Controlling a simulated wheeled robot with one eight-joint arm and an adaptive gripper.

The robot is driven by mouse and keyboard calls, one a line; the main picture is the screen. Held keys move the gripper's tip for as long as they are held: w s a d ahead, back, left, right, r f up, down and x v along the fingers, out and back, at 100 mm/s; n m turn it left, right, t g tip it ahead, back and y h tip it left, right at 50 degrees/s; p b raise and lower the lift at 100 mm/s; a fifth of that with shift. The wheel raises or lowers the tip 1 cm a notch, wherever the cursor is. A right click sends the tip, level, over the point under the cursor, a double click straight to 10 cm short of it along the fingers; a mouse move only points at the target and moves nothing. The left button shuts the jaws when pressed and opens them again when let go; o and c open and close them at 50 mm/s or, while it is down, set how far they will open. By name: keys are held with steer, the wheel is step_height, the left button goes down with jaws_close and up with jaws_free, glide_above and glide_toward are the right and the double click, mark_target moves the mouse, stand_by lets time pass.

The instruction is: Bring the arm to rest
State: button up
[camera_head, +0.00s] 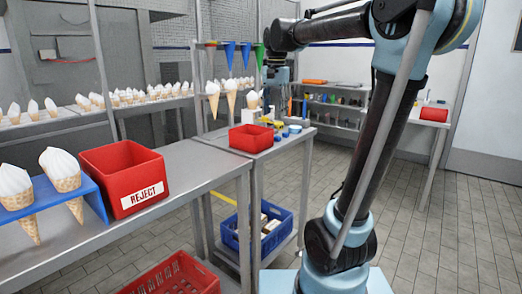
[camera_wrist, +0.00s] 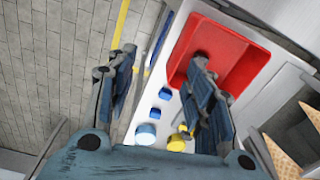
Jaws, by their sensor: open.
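My gripper shows in the wrist view (camera_wrist: 163,75) with its two dark blue-grey fingers spread apart and nothing between them. In the head view my gripper (camera_head: 277,78) is at the end of my raised arm, above the back table with a small red bin (camera_head: 251,139). In the wrist view that red bin (camera_wrist: 245,68) lies beyond the right finger, which overlaps it in the picture. My arm (camera_head: 375,130) rises on the right side of the head view and bends left at the top. Part of the gripper is hard to make out there.
A red REJECT bin (camera_head: 122,165) and a blue holder (camera_head: 84,188) with ice cream cones stand on the front table. Cones hang near the colored funnels (camera_head: 230,57). Small blue and yellow items (camera_head: 285,132) sit beside the small bin. A blue crate (camera_head: 246,238) stands below. Floor is clear right.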

steer(key=s+d+f+n, duration=0.2)
steer(key=s+d+f, duration=0.2)
steer(key=s+f, duration=0.4)
steer(key=s+d+f+n+t, duration=0.1)
steer(key=s+d+f+n, duration=0.1)
steer(key=s+d+f, duration=0.3)
steer(key=s+d+f+n, duration=0.2)
steer(key=s+d+f, duration=0.3)
steer(key=s+f, duration=0.6)
step_height(320, 180, down, 5)
steer(key=shift+s+d+f+t, duration=0.15)
steer(key=shift+s+f+t, duration=0.05)
steer(key=shift+s+t, duration=0.2)
